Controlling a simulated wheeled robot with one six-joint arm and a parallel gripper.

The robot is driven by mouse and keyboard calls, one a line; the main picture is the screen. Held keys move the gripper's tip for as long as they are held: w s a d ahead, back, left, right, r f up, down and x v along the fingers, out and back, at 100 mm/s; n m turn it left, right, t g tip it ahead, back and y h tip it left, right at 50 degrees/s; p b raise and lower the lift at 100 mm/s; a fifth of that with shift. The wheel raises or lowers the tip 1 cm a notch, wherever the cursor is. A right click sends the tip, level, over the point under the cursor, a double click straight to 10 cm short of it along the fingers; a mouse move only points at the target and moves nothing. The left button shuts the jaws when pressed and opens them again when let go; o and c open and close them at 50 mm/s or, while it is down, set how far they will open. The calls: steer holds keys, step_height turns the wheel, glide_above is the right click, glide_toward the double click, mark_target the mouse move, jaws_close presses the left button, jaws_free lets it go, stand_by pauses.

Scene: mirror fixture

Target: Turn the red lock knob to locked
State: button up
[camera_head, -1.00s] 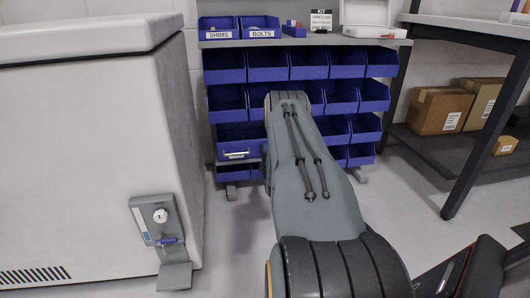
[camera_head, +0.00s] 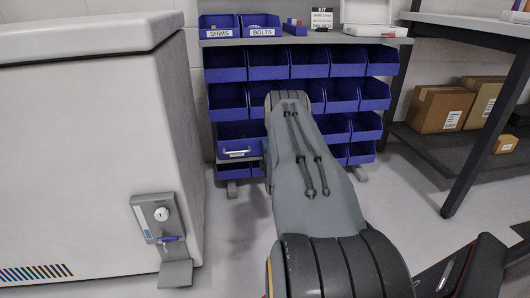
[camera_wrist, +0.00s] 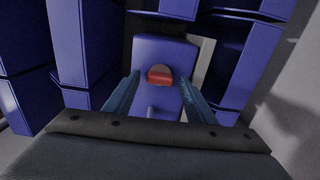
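The red lock knob (camera_wrist: 160,76) shows in the wrist view as a round knob with a grey upper face and a red lower part. It sits on a blue front panel (camera_wrist: 165,49). My gripper (camera_wrist: 159,90) is open, with one finger to the left of the knob and one to the right. Gaps show between the knob and both fingers, and how far they are from the panel is hard to tell. In the head view my arm hides the knob and the gripper.
Blue bins (camera_head: 268,65) fill the rack; blue bin walls (camera_wrist: 78,40) flank the panel in the wrist view. A blue drawer (camera_head: 238,139) with a light handle shows left of my arm. A white chest (camera_head: 90,150) with a grey latch (camera_head: 160,225) stands at left. Floor between is clear.

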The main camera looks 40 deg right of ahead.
steer(key=p+v, duration=0.3)
steer(key=v, duration=0.5)
stand_by(0.8)
